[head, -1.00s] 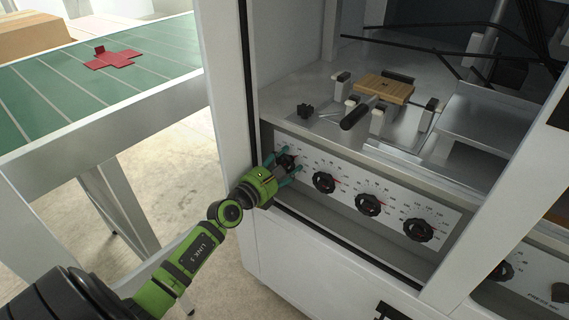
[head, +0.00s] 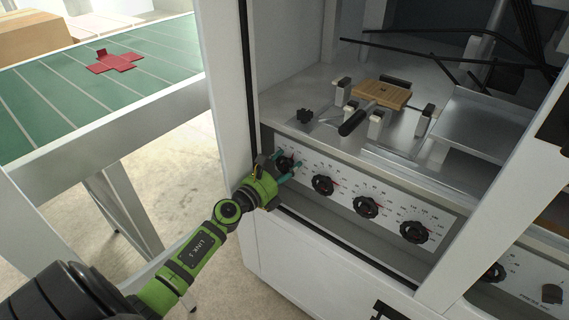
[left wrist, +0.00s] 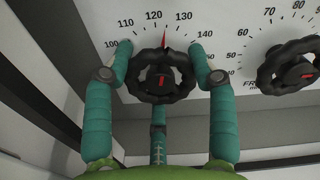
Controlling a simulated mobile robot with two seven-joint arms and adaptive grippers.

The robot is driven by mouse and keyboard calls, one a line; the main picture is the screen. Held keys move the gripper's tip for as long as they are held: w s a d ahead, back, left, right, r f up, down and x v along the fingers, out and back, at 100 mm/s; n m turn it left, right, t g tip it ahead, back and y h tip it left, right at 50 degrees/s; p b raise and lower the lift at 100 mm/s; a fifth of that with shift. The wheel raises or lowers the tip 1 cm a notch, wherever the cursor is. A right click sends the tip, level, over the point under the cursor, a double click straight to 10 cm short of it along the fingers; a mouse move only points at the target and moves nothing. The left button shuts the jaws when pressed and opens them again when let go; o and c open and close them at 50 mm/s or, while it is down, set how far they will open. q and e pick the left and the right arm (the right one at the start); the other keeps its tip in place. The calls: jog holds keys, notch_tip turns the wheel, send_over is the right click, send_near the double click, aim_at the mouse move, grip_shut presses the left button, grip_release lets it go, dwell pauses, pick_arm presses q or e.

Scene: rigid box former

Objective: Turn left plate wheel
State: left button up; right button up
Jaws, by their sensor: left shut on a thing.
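The leftmost black hand wheel (head: 286,163) sits at the left end of the white scale panel. In the left wrist view this wheel (left wrist: 162,77) has a lobed rim and a red mark on its hub. A red pointer (left wrist: 164,40) above it stands between 120 and 130. My left gripper (head: 285,166) reaches the wheel from the front left. Its teal fingers (left wrist: 161,62) are shut on the wheel, one on each side of the rim. My right gripper is out of view.
Several more wheels follow to the right, the nearest (head: 322,185) close by; it also shows in the left wrist view (left wrist: 292,68). The cabinet's white post (head: 224,110) stands left of the panel. A wooden block (head: 381,93) is on the deck above. A green table (head: 60,105) stands left.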

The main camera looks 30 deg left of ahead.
pick_arm(q)
jog(key=shift+w+a+r+n+p, duration=0.1)
jog(key=shift+r+n+p, duration=0.25)
jog(key=shift+n, duration=0.75)
jog(key=shift+c, duration=0.2)
jog(key=o, duration=1)
jog(key=shift+o, duration=0.9)
jog(key=shift+f, duration=0.15)
jog(key=shift+f, duration=0.1)
